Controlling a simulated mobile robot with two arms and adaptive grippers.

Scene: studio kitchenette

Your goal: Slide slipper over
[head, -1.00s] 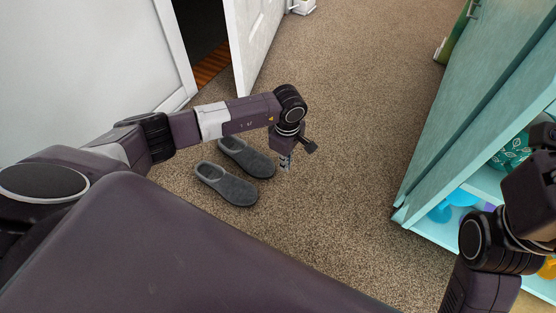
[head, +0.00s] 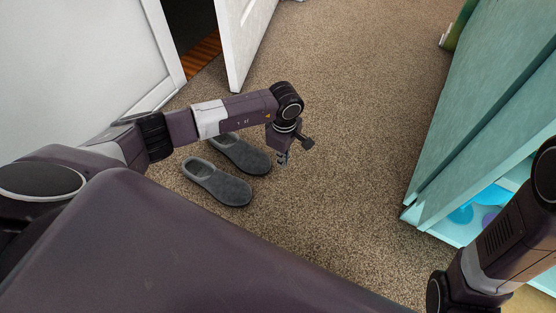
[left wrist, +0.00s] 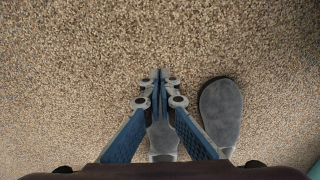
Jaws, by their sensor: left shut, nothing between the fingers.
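Two grey slippers lie side by side on the carpet, toes toward the lower right: a near slipper (head: 222,184) and a far slipper (head: 248,156) partly hidden by my left arm. My left gripper (head: 282,158) points down just right of the far slipper's toe, shut and empty. In the left wrist view the shut fingertips (left wrist: 160,78) show over bare carpet. One slipper (left wrist: 221,112) lies right of the fingers there, and another slipper (left wrist: 163,138) is partly hidden behind them. I cannot tell whether the gripper touches a slipper. My right gripper is out of view.
A white door (head: 240,40) stands open at the top, beside a white wall panel (head: 75,65). A teal cabinet (head: 490,125) with open shelves stands at the right. The carpet (head: 350,130) between the slippers and the cabinet is clear. My right arm is at the lower right.

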